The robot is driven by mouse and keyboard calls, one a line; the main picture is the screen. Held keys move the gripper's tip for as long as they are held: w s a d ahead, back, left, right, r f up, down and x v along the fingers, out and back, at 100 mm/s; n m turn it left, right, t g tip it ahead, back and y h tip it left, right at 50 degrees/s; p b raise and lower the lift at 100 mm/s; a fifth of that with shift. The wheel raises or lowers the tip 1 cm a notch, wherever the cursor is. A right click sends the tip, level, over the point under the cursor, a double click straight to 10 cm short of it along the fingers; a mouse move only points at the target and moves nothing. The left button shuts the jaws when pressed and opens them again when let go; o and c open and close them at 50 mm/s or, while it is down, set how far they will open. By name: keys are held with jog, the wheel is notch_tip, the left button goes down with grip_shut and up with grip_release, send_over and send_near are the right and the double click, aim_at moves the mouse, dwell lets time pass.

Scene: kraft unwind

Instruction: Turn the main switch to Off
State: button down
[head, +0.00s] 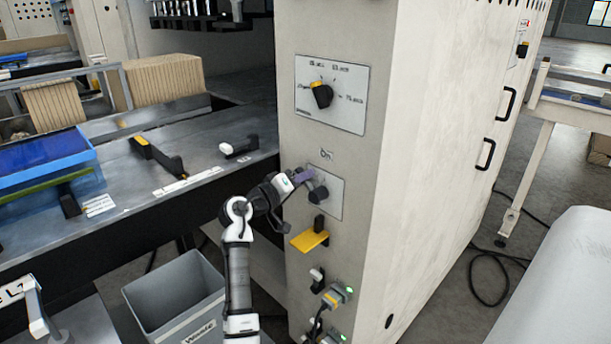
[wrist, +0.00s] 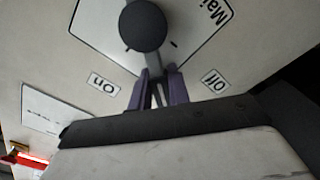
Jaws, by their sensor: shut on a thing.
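The main switch is a round dark knob with a grey lever on a pale plate, on the front of the beige cabinet in the head view (head: 319,194). In the wrist view the knob (wrist: 143,26) is at the top, with its lever pointing down, between the On label (wrist: 104,83) at left and the Off label (wrist: 214,80) at right. My gripper (head: 303,177) reaches the plate from the left. In the wrist view its purple fingers (wrist: 157,76) are shut on the lever's end. The fingers partly hide the lever tip.
A rotary selector (head: 322,95) sits above on the same cabinet (head: 420,150). Below the switch are a yellow bracket (head: 310,240) and plugs with cables. A grey waste bin (head: 175,298) stands at lower left, close to my arm. A steel table (head: 215,150) lies left.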

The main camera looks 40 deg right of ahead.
jog(key=n, duration=0.2)
jog(key=w+f+n+p, duration=0.1)
jog(key=shift+f+n, duration=0.25)
jog(key=shift+n, duration=0.15)
jog(key=shift+w+a+f+n+p, duration=0.1)
jog(key=shift+f+n+p, duration=0.35)
jog(key=shift+n, duration=0.5)
jog(key=shift+f+n+p, duration=0.3)
jog(key=shift+f+n, duration=0.25)
jog(key=shift+n, duration=0.4)
jog(key=c, duration=1.3)
grip_release()
jog(key=a+b, duration=0.1)
jog(key=a, duration=0.3)
jog(key=a+b, duration=0.1)
jog(key=a, duration=0.4)
jog(key=s+a+b, duration=0.1)
jog(key=a+b, duration=0.1)
jog(key=a, duration=0.2)
jog(key=shift+a, duration=0.4)
